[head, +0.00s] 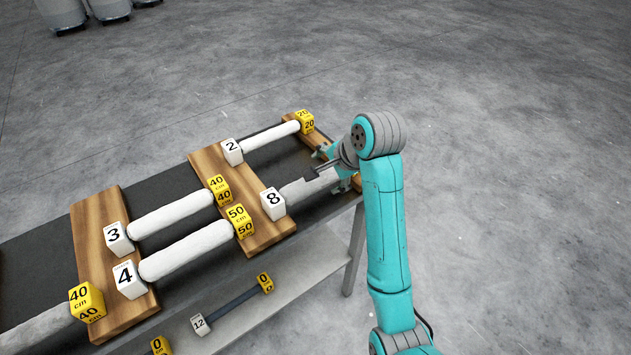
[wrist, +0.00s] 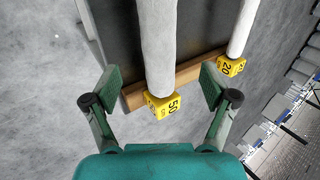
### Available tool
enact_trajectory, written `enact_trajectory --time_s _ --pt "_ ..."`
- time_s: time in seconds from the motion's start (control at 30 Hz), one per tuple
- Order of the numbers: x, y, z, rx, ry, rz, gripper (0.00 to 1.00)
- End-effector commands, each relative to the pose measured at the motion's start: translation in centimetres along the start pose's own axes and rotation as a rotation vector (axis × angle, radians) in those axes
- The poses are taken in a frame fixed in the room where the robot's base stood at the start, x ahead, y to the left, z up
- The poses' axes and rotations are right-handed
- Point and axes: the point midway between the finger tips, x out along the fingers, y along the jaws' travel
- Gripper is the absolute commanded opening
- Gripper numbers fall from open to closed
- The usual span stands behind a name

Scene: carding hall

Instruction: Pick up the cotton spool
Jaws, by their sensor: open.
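Several white cotton spools lie in wooden racks on a dark bench, with numbered white blocks and yellow cm blocks at their ends. The spool marked 8 (head: 306,188) has its far end hidden by my gripper (head: 328,168) in the head view. In the wrist view a white spool (wrist: 156,45) with a yellow 50 block (wrist: 162,106) runs between my two open fingers (wrist: 160,84), with a gap visible on each side. Nothing is held. Other spools are marked 2 (head: 270,137), 3 (head: 172,214) and 4 (head: 187,250).
The spool with the yellow 20 block (wrist: 230,66) lies right of my right finger in the wrist view. Wooden rack boards (head: 205,160) cross the dark bench top (head: 163,182). A lower shelf (head: 290,285) carries thin dark bars. Grey floor around is clear; bins (head: 62,14) stand far back.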

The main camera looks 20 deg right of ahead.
Motion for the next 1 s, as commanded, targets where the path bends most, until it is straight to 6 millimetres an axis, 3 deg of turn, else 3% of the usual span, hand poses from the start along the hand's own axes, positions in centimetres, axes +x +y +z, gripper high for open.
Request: enact_trajectory --time_s 0.2,0.47,0.8,1.0 --pt "3.3 0.1 0.0 0.001 -0.002 0.002 0.84" --pt "5.2 0.1 0.0 -0.001 -0.001 0.002 0.84" --pt "9.4 0.2 -0.1 -0.001 0.000 0.001 0.84" --pt "10.0 0.2 -0.1 -0.001 0.000 -0.001 0.84"
